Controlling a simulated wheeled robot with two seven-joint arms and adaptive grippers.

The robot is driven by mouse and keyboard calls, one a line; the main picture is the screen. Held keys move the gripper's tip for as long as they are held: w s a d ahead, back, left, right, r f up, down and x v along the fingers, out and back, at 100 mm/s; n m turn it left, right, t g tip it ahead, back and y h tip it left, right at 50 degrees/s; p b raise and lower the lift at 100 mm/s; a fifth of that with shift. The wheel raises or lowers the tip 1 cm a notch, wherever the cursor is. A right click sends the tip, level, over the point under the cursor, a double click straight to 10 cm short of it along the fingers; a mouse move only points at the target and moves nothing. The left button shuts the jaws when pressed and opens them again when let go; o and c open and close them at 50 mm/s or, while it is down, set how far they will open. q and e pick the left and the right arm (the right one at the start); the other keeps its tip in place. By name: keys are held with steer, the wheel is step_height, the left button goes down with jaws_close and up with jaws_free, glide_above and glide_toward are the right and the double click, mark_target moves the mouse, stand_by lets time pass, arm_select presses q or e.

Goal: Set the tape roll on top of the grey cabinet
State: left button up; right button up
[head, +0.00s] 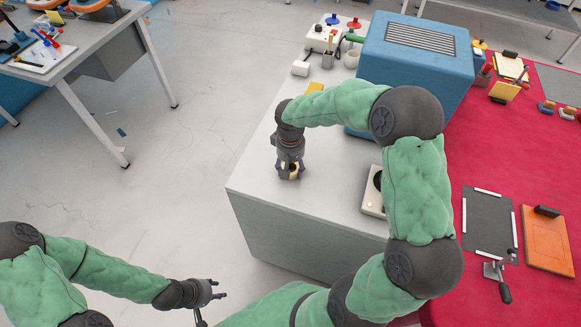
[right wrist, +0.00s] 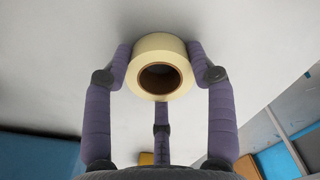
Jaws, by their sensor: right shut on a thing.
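The tape roll (right wrist: 160,66) is pale yellow with a brown core. My right gripper (right wrist: 160,75) is shut on it, with purple fingers on both sides and a third finger below. In the head view, my right gripper (head: 290,173) points down over the pale top of the grey cabinet (head: 255,185), and the roll shows only in part between its fingers. I cannot tell whether the roll touches the top. My left gripper (head: 212,299) is empty with its fingers apart, low in the head view and away from the cabinet.
A blue box with a vent (head: 415,55) stands at the back right of the cabinet top. A white device (head: 373,192) is right of the gripper, partly behind my arm. Small items (head: 300,68) crowd the back. The cabinet's front left is clear. A red surface (head: 480,150) lies at right.

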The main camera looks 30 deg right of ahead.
mark_target(290, 167)
steer(key=shift+f, duration=0.2)
steer(key=o, duration=1.2)
steer(key=shift+c, duration=0.2)
steer(key=shift+r, duration=0.1)
step_height(290, 167, up, 12)
steer(key=p, duration=0.3)
steer(key=shift+r+p, duration=0.15)
steer(key=shift+p, duration=0.15)
